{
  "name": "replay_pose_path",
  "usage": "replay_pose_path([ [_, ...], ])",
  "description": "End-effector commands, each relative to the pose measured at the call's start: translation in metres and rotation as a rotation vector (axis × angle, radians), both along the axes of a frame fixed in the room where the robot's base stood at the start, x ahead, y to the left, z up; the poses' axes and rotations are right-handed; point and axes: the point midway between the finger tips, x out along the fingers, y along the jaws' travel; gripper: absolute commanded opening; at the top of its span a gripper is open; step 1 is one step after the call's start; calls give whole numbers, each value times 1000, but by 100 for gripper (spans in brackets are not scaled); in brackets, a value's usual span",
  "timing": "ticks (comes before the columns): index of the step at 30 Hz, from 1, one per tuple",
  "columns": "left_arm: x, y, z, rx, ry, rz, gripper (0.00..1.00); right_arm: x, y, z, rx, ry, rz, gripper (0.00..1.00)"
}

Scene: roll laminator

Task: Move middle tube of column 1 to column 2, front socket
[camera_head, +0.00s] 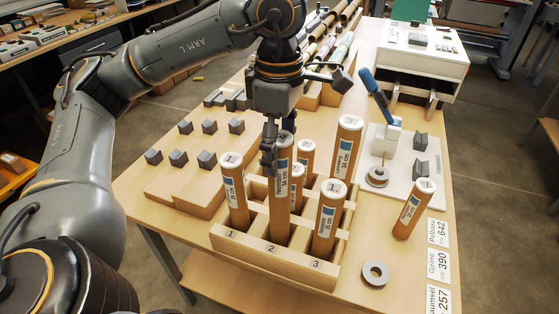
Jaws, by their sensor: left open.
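The wooden rack (258,252) has columns marked 1, 2 and 3 on its front edge. A tall brown tube (281,205) with a white cap and label stands upright in column 2, apparently in the front socket. My left gripper (270,158) is open at this tube's upper part, its fingers beside the tube and partly covering it. Whether they touch it is unclear. A shorter tube (236,195) stands in column 1 and another (327,220) in column 3 at the front. More tubes (305,155) (346,150) stand behind. The column 1 middle socket is partly hidden. My right gripper is not in view.
A loose tube (411,212) stands on the table right of the rack, near a grey ring (375,273) and number cards (438,265). A white board (399,180) holds a blue-handled tool (376,92). A stepped wooden block (185,185) with grey pieces lies left.

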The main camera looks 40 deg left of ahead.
Motion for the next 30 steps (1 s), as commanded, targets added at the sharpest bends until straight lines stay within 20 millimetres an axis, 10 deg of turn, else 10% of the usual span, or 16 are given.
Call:
replay_pose_path([
  [12,0,0,69,0,-3,-1,66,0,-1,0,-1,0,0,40],
  [30,0,0,80,-1,0,-1,66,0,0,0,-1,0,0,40],
])
